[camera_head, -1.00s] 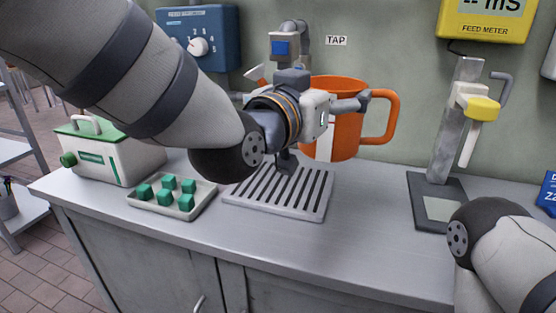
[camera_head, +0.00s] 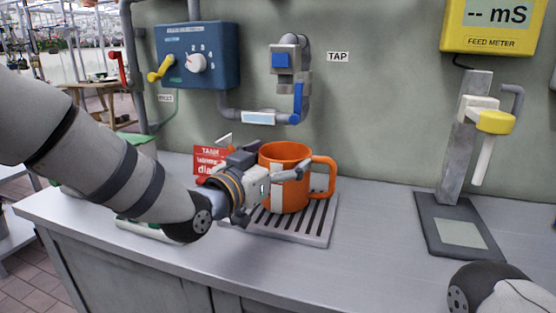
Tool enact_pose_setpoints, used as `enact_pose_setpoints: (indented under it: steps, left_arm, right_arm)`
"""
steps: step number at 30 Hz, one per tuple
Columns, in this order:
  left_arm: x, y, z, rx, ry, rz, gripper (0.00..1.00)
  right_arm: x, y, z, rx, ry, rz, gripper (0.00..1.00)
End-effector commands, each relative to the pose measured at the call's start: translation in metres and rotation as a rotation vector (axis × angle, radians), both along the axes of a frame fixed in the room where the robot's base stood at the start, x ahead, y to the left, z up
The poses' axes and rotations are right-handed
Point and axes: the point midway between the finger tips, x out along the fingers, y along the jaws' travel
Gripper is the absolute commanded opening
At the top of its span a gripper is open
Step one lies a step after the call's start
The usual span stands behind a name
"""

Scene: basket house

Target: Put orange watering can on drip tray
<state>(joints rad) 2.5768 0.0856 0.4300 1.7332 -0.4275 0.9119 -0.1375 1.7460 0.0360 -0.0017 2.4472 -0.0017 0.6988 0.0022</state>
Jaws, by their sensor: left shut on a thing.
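The orange watering can (camera_head: 297,155), a mug-like can with a pale stripe and a handle on its right, stands upright over the slotted grey drip tray (camera_head: 322,230). Its base appears to be on the slats, though I cannot tell if it fully touches. My left gripper (camera_head: 280,180) comes in from the left and is shut on the can's near side. The gripper hides part of the can and the tray's left part. My right gripper is out of view; only part of my right arm shows at the bottom right.
The tap (camera_head: 290,60) is on the wall above the can. A blue dial box (camera_head: 198,55) and a red sign (camera_head: 208,160) are at left. A stand with a yellow-topped probe (camera_head: 495,122) is at right. The counter between tray and stand is clear.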

Motion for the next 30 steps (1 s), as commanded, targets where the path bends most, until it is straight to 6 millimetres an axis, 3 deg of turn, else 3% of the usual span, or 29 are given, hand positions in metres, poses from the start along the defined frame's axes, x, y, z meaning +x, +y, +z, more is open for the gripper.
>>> enact_pose_setpoints:
  steps: [5, 6, 7, 20, 30]
  left_arm:
    - [0.0, 0.0, -0.005, -0.001, 0.001, 0.0, 0.38]
    - [0.0, 0.0, -0.004, 0.0, 0.0, 0.0, 0.94]
    - [0.0, 0.0, -0.004, 0.0, 0.0, 0.0, 1.0]
    - [-0.001, 0.001, 0.003, -0.001, -0.001, 0.0, 1.0]
    - [-0.073, 0.047, 0.004, -0.001, -0.001, 0.001, 1.0]
  right_arm:
    - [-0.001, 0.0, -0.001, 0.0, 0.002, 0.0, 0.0]
    - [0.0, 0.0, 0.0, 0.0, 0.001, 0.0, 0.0]
    - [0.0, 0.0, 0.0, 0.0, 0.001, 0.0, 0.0]
    - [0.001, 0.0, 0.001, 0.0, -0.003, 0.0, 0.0]
    - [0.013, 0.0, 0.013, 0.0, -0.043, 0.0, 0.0]
